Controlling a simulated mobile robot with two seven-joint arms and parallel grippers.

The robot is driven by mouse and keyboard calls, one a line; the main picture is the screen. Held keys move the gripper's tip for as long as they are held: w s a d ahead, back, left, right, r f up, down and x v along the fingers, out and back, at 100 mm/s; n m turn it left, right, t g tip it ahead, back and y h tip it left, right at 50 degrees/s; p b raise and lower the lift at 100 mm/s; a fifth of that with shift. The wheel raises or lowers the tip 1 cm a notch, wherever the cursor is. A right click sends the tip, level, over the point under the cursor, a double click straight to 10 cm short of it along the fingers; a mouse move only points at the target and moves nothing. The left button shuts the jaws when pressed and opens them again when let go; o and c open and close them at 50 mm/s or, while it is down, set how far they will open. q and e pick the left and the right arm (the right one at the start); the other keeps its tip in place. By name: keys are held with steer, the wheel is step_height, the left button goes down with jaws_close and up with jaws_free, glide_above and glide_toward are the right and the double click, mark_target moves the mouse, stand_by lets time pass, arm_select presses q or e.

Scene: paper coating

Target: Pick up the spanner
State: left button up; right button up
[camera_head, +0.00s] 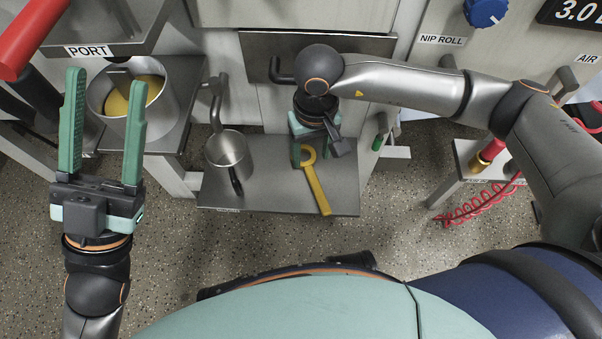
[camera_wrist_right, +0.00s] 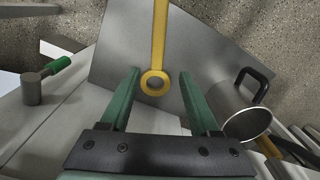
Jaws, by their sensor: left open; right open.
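The yellow spanner (camera_head: 317,189) lies on a grey metal shelf (camera_head: 260,190), its ring end toward the back and its handle toward the front right. My right gripper (camera_head: 308,160) is over the ring end and hides part of it in the head view. In the right wrist view the spanner (camera_wrist_right: 160,40) shows its ring end between and just beyond the fingertips of my open right gripper (camera_wrist_right: 158,75). No finger visibly touches it. My left gripper (camera_head: 106,75) is open and empty at the left, in front of the pot.
A metal jug (camera_head: 228,150) stands on the shelf left of the spanner. A pot (camera_head: 110,95) with yellow liquid stands at the left. A green-handled part (camera_head: 378,143) is right of the shelf. A red coiled hose (camera_head: 480,208) hangs at the right.

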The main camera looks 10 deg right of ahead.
mark_target(311, 173)
steer(key=shift+w+d+f, duration=0.2)
steer(key=shift+f, duration=0.25)
step_height(311, 173, down, 2)
steer(key=shift+s+f+b, duration=0.1)
steer(key=shift+b, duration=0.4)
step_height(311, 173, down, 4)
steer(key=shift+f+b, duration=0.15)
steer(key=shift+b, duration=0.75)
steer(key=shift+a, duration=0.1)
steer(key=shift+c, duration=0.4)
jaws_close()
